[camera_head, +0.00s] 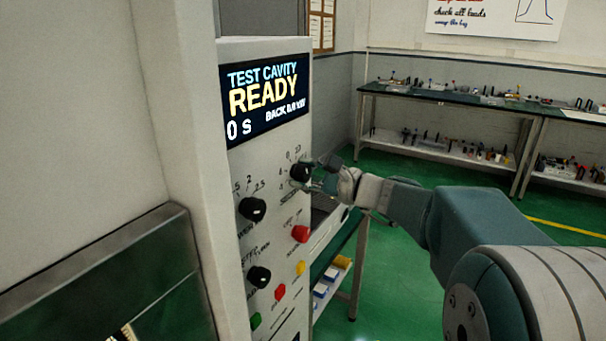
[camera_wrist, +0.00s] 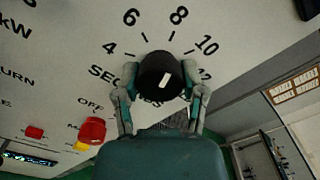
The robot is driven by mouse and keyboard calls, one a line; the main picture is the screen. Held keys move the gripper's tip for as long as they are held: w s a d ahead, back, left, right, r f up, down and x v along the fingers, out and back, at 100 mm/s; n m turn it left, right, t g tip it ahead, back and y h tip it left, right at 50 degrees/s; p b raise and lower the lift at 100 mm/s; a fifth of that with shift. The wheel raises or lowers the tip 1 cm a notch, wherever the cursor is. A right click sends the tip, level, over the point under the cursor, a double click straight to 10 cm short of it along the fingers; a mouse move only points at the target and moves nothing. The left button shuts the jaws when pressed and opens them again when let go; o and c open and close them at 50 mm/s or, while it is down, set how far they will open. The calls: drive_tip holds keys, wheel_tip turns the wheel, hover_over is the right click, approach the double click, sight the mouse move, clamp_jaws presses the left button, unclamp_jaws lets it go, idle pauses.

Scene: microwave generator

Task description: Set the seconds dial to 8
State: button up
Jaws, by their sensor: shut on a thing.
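The seconds dial (camera_wrist: 161,72) is a round black knob with a short white mark on its face. It also shows in the head view (camera_head: 300,172). In the wrist view the numbers 4, 6, 8, 10 and 12 arc around its upper side, with 8 above it and slightly right. I cannot tell which number the mark stands for. My gripper (camera_wrist: 160,80) has a finger on each side of the knob and is shut on it. The display (camera_head: 267,100) reads "TEST CAVITY READY" and "0 S". My gripper partly hides the "SECONDS" label.
Below the dial are a red button (camera_head: 300,233) and a yellow button (camera_head: 301,267). Two more black knobs, the upper (camera_head: 252,209) and the lower (camera_head: 259,277), sit to the left. A workbench (camera_head: 450,97) stands behind; green floor is open to the right.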

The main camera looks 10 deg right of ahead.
drive_tip(key=shift+f, duration=0.35)
drive_tip(key=o, duration=1)
drive_tip(key=shift+o, duration=0.8)
drive_tip(key=shift+w, duration=0.1)
drive_tip(key=shift+r, duration=0.15)
drive_tip(key=v, duration=1.2)
